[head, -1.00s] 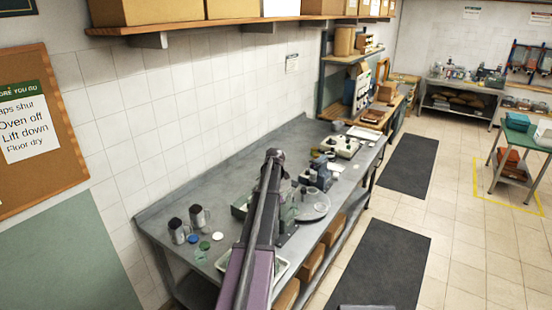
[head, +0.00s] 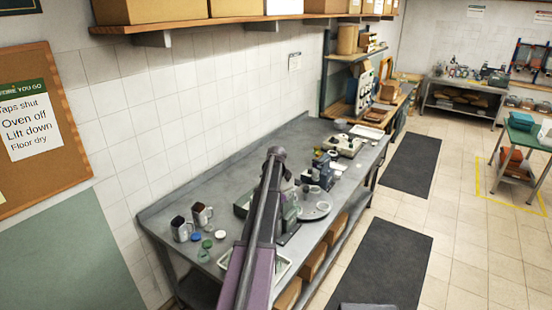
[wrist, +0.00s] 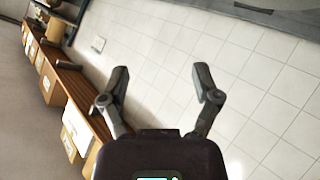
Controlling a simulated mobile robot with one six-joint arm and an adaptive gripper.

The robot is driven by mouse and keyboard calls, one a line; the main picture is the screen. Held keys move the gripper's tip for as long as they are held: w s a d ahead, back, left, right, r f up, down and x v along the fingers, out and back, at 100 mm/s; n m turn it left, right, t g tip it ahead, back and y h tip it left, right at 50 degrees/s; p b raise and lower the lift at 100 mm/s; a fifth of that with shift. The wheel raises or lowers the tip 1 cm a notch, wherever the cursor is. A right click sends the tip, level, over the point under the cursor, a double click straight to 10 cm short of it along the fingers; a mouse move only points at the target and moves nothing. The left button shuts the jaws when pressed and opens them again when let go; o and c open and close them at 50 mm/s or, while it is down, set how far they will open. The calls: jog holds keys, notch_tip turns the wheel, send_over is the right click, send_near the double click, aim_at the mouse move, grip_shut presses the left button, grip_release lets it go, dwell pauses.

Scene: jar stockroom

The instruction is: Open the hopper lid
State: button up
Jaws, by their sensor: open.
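My gripper (wrist: 158,82) is open and empty in the wrist view, its two dark fingers spread in front of the white tiled wall. In the head view my arm reaches out over the grey bench (head: 235,165), and the fingers cannot be made out there. I cannot pick out a hopper or its lid for certain. A dark blue and grey machine (head: 321,168) stands on the bench right of my arm. Two metal jugs with dark tops, one nearer (head: 181,229) and one farther (head: 203,214), stand at the left end. My arm hides part of the bench middle.
Small coloured lids, one blue (head: 196,238), lie near the jugs. A round grey plate (head: 318,210) with glassware is right of my arm. A wall shelf (head: 215,26) holds boxes above the bench. Dark mats (head: 378,265) lie on the floor.

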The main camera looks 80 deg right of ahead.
dwell(0.5)
